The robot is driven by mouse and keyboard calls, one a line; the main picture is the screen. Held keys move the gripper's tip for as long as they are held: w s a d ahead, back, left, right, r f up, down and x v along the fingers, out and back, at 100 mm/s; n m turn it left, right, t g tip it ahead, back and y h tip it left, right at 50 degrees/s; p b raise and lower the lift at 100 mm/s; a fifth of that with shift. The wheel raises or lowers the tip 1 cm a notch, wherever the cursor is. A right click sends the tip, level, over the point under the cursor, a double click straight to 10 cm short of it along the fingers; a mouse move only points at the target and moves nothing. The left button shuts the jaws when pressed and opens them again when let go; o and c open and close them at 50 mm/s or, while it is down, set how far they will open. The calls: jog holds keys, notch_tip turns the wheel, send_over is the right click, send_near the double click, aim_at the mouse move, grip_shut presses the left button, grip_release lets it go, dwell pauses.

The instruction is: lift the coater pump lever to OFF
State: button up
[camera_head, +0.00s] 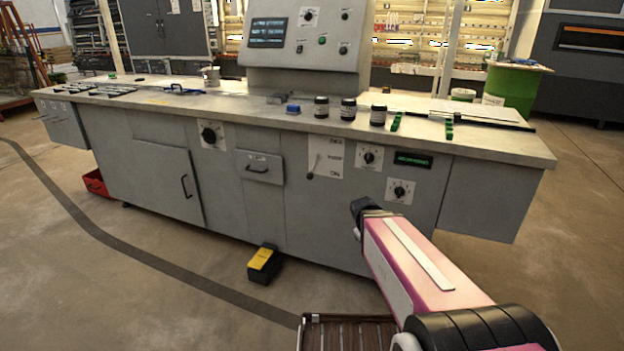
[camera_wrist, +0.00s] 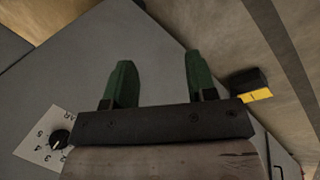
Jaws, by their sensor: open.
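The pump lever (camera_head: 314,166) is a thin light lever with a dark knob at its lower end, on a white labelled plate (camera_head: 334,162) on the grey machine front. Its knob sits low, near the ON end. My gripper (camera_head: 361,208) is in front of the machine, below and to the right of the lever and apart from it. In the wrist view my gripper (camera_wrist: 160,78) has two green fingers spread apart with nothing between them. The lever does not show in the wrist view.
Dials (camera_head: 370,156) and a green display (camera_head: 413,160) sit right of the lever; a numbered dial (camera_wrist: 60,138) shows at the wrist view's lower left. Jars (camera_head: 348,109) stand on the worktop (camera_head: 250,105). A yellow-topped black pedal (camera_head: 263,262) is on the floor.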

jog(key=w+n+h, duration=0.1)
jog(key=w+n, duration=0.1)
jog(key=n+t+h, duration=0.3)
jog(key=n+t, duration=1.2)
jog(key=n, duration=1)
send_near(309, 175)
jog(key=w, duration=0.2)
jog(key=x, duration=1)
jog(key=shift+w+d, duration=0.25)
jog(key=shift+d, duration=0.2)
jog(key=shift+c, duration=0.4)
grip_shut()
